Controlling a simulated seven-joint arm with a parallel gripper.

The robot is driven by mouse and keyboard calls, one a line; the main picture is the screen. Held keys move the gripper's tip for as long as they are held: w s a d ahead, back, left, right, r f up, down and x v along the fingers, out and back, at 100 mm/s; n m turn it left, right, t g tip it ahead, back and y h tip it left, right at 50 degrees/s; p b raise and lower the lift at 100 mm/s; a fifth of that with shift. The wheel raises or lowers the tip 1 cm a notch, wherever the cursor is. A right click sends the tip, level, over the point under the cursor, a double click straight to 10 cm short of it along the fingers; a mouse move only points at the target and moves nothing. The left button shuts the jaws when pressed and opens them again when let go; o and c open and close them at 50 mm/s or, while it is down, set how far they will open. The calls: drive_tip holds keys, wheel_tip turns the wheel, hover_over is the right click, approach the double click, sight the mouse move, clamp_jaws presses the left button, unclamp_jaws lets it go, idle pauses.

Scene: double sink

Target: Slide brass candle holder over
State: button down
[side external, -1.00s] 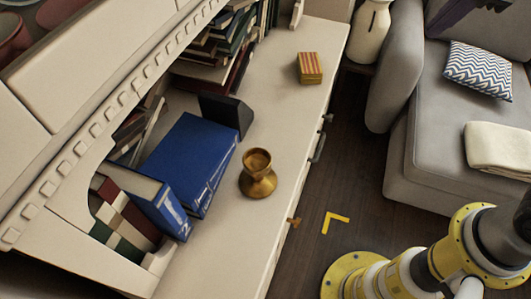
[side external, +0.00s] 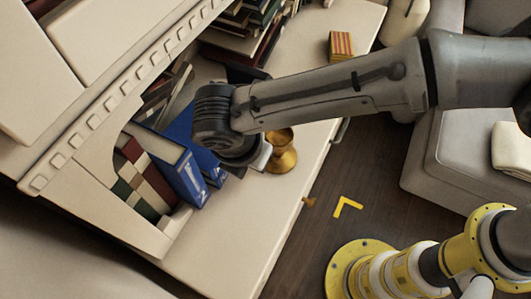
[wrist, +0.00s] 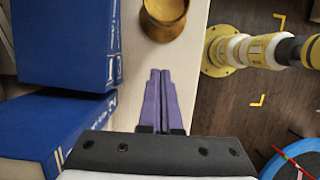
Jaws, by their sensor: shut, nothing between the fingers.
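The brass candle holder (side external: 281,155) stands upright on the cream desk top (side external: 225,250), partly hidden behind my arm in the side view. In the wrist view the candle holder (wrist: 164,18) is at the top, cut off by the frame edge. My gripper (wrist: 158,75) is shut and empty, its two purple fingers side by side. The fingertips point toward the candle holder, and a gap shows between them in the picture. In the side view the fingers are hidden behind my wrist.
Blue books (wrist: 68,40) stand close to the left of my fingers. More books (side external: 150,180) fill the shelf. A striped box (side external: 342,46) sits farther along the desk. The desk's front edge drops to the dark floor (side external: 365,175).

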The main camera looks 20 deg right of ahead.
sight(273, 161)
drive_tip(key=x, duration=0.9)
drive_tip(key=shift+d+f, duration=0.15)
drive_tip(key=shift+f, duration=0.05)
drive_tip(key=shift+w+d, duration=1.1)
drive_tip(key=shift+w, duration=0.1)
drive_tip(key=shift+w+d, duration=0.3)
drive_tip(key=w+d, duration=1.4)
drive_tip(key=shift+d, duration=0.15)
drive_tip(key=shift+s, duration=0.1)
